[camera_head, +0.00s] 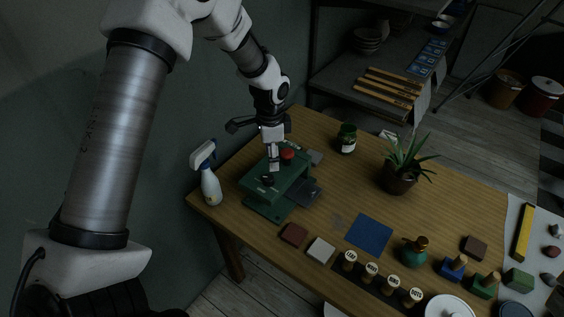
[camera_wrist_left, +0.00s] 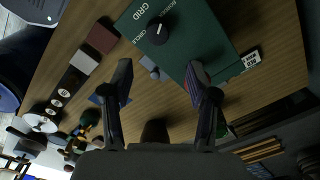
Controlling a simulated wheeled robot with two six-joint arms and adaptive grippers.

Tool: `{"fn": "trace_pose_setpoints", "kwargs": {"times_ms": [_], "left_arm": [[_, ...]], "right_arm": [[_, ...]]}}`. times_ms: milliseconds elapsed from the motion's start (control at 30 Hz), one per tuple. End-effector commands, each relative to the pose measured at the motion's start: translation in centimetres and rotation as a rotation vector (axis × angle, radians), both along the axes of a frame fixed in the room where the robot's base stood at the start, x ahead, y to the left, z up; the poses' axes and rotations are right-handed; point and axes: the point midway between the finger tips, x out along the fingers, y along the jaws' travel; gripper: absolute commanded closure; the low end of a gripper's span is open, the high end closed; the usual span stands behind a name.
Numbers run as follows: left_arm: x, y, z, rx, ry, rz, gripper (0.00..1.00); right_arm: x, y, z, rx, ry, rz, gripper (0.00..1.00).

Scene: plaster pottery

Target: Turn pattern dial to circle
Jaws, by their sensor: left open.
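The green machine (camera_head: 280,188) stands near the left end of the wooden table. Its black round pattern dial (camera_head: 267,179) is on its top face, with a red button (camera_head: 288,154) farther back. In the left wrist view the dial (camera_wrist_left: 158,33) sits on the green panel beside white lettering that reads GRID and CIRCLE. A small light mark shows on the dial, but I cannot tell its setting for sure. My left gripper (camera_head: 273,164) is over the machine; its open fingers (camera_wrist_left: 160,68) are empty and apart from the dial in the wrist view. My right gripper is not seen.
A white spray bottle (camera_head: 210,186) stands left of the machine. A dark green jar (camera_head: 346,138) and a potted plant (camera_head: 398,178) stand to its right. Several stamps, a blue square (camera_head: 370,234) and small blocks occupy the front right. Bare table lies between jar and blue square.

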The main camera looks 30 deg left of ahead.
Motion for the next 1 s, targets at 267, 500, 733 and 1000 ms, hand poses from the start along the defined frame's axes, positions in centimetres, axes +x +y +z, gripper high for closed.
{"fn": "trace_pose_setpoints", "kwargs": {"times_ms": [267,500,733,1000], "left_arm": [[-0.4,0.0,-5.1,0.000,0.009,0.001,0.41],[-0.3,0.0,-7.5,-0.001,0.004,0.001,0.41],[-0.3,0.0,-7.5,-0.001,0.004,0.003,0.59],[-0.3,0.0,-7.6,-0.002,0.005,0.003,1.00]], "right_arm": [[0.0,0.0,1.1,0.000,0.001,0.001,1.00],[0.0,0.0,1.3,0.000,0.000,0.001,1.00],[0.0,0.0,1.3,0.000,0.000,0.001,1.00],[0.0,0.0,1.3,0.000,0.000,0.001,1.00]]}}
